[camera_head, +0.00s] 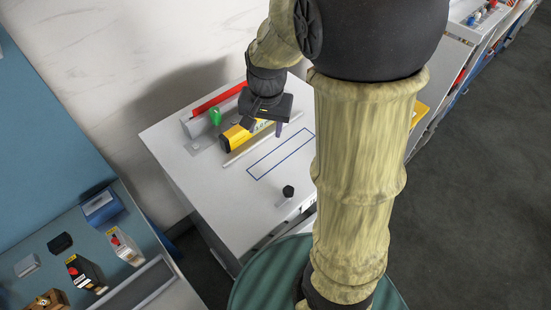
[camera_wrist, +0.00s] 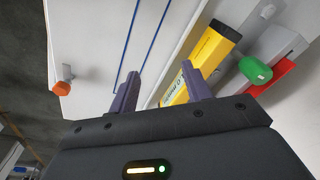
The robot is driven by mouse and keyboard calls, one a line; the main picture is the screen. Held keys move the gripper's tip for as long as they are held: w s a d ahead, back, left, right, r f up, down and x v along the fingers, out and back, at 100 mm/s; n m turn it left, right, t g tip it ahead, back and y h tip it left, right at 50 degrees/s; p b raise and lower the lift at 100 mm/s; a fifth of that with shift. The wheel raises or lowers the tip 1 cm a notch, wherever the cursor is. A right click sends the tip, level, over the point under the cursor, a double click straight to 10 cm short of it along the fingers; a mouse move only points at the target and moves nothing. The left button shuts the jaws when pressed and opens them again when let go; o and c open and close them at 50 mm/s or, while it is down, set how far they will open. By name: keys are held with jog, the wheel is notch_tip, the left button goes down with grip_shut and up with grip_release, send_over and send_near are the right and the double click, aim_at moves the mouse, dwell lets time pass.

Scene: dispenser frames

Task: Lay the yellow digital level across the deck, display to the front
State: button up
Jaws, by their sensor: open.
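The yellow digital level (camera_head: 235,138) lies toward the back of the white deck (camera_head: 222,200), beside a blue rectangle outline (camera_head: 262,169). Its dark end faces left in the head view. In the wrist view the level (camera_wrist: 209,50) runs diagonally, its display side partly hidden by my right finger. My gripper (camera_head: 263,125) is over the level's right part, jaws apart. In the wrist view my gripper (camera_wrist: 160,82) has its fingers spread, the right one overlapping the level and the left one near the blue lines. I cannot tell whether a finger touches it.
Behind the level are a green knob (camera_head: 215,116), a red bar (camera_head: 220,98) and a grey block (camera_head: 193,126). A black knob (camera_head: 288,191) stands at the deck's front. An orange-ended fitting (camera_wrist: 62,88) shows in the wrist view. The outlined area looks clear. A side table (camera_head: 30,240) holds several items.

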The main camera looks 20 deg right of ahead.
jog(key=s+f+n, duration=0.1)
jog(key=s+n, duration=0.1)
jog(key=s, duration=0.1)
jog(key=s+f+n, duration=0.1)
jog(key=s+n, duration=0.1)
jog(key=s, duration=0.1)
jog(key=s+f+n+t, duration=0.1)
jog(key=s+n, duration=0.1)
jog(key=s, duration=0.1)
jog(key=shift+a+f, duration=0.2)
jog(key=shift+f, duration=0.15)
jog(key=shift+w, duration=0.1)
